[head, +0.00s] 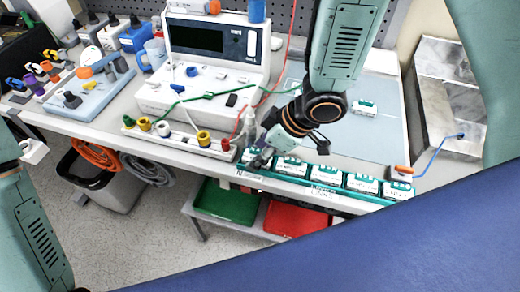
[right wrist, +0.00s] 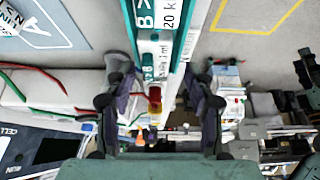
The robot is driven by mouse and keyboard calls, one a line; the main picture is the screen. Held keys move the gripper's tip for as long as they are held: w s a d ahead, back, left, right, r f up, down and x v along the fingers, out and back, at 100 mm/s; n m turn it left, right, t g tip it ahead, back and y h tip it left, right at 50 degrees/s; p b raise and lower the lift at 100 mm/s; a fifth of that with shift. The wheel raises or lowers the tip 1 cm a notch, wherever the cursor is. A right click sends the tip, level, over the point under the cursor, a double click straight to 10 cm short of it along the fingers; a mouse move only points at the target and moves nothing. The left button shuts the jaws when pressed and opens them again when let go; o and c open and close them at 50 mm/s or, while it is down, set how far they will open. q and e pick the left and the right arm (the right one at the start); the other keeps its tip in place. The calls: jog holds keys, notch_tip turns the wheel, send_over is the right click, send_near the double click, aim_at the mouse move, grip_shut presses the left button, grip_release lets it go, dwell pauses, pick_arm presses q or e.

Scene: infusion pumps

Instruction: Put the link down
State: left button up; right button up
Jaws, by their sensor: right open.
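My right gripper (head: 264,158) is low over the front edge of the bench, at the left end of a green-and-white rail (head: 318,189). In the right wrist view its two fingers (right wrist: 160,85) are apart. A long white-and-green printed piece (right wrist: 160,42) runs between them, apparently without being clamped. I cannot tell whether this piece is the link or part of the rail. Several small white-and-green modules (head: 325,174) sit in a row along the rail. A similar module (head: 363,107) lies on the pale mat.
A white pump console (head: 215,38) with coloured connectors stands left of my right arm. Red and green leads (head: 212,94) cross the bench. A blue rack (head: 90,88) is at left. Green (head: 226,201) and red (head: 295,218) trays lie below. The pale mat (head: 378,132) has free room.

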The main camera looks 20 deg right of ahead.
jog(key=shift+w, duration=0.15)
jog(key=shift+w+d, duration=0.1)
jog(key=p+v, duration=0.4)
jog(key=v, duration=0.8)
jog(key=shift+p, duration=0.35)
jog(key=shift+f, duration=0.1)
dwell(0.3)
